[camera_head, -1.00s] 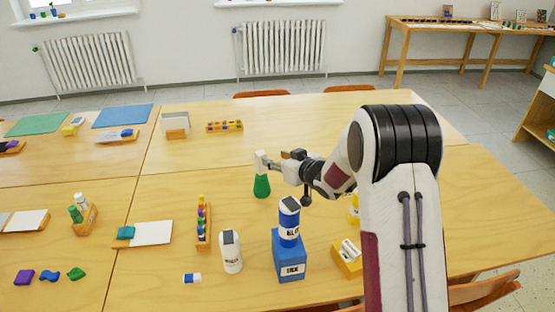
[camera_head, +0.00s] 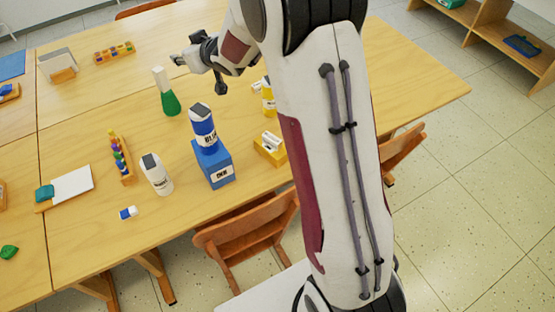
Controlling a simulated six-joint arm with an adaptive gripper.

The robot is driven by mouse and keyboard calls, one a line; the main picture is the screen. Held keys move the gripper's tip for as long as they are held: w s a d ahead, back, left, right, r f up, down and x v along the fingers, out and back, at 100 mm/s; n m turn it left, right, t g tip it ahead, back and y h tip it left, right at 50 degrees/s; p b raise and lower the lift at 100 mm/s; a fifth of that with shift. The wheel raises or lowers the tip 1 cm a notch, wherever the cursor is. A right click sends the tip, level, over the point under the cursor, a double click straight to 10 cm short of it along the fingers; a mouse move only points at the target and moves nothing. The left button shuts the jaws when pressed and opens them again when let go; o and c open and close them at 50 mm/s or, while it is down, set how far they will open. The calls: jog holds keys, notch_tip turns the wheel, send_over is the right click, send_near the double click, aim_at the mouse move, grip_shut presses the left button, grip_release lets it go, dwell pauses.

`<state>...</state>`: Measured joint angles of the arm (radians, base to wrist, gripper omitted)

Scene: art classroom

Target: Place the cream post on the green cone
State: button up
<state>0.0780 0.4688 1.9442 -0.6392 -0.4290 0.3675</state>
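The green cone (camera_head: 170,103) stands on the wooden table, left of my arm. From this one view I cannot tell how deep the post sits on the cone. My gripper (camera_head: 176,60) is just right of and above the post's top, with a small gap showing between them. The fingers are dark and small here, so their opening is unclear. No object shows in them.
A blue bottle (camera_head: 203,128) stands on a blue box (camera_head: 216,168) in front of the cone. A white bottle (camera_head: 158,176), bead rack (camera_head: 122,160), yellow bottle (camera_head: 267,96) and yellow box (camera_head: 270,150) are nearby. The table behind the cone is fairly clear.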

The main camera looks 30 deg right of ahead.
jog(key=s+d+r+m+g+h, duration=0.1)
jog(key=s+d+r+h, duration=0.15)
jog(key=s+r, duration=0.45)
jog(key=s+d+r+m+g+h, duration=0.1)
jog(key=s+d+r+m+g, duration=0.15)
jog(key=s, duration=0.95)
jog(key=s+a+f+g, duration=0.1)
jog(key=s+a, duration=0.1)
jog(key=s, duration=1.2)
jog(key=s+a+f+g, duration=0.1)
jog(key=s+g, duration=0.1)
jog(key=s, duration=1.2)
jog(key=shift+a+f+y, duration=0.25)
jog(key=shift+a+y, duration=0.15)
jog(key=shift+y, duration=0.05)
jog(key=shift+s, duration=0.1)
